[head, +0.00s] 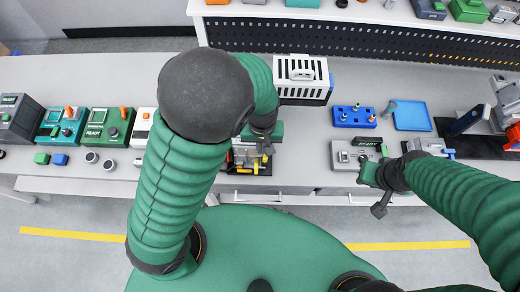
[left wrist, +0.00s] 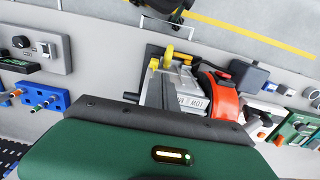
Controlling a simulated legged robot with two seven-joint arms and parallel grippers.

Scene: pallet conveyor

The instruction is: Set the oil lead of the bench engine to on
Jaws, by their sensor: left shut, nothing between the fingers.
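The bench engine (head: 248,160) sits on a dark base in the middle of the bench, partly hidden behind my left arm. In the left wrist view the engine (left wrist: 188,92) shows a grey block, a red-orange curved part (left wrist: 221,97) and yellow handle-like parts (left wrist: 168,54). I cannot tell which part is the oil lead or how it is set. My left gripper (head: 266,148) is shut and empty, over or beside the engine's right side; contact cannot be told. My right gripper (head: 381,206) hangs near the bench's front edge, its jaw opening unclear.
Several small devices, including a teal box (head: 62,126) and a green box (head: 108,127), stand to the left. A white slotted crate (head: 302,80) stands behind the engine. A blue block with knobs (head: 353,116), a grey panel (head: 350,155) and a blue tray (head: 411,115) lie right.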

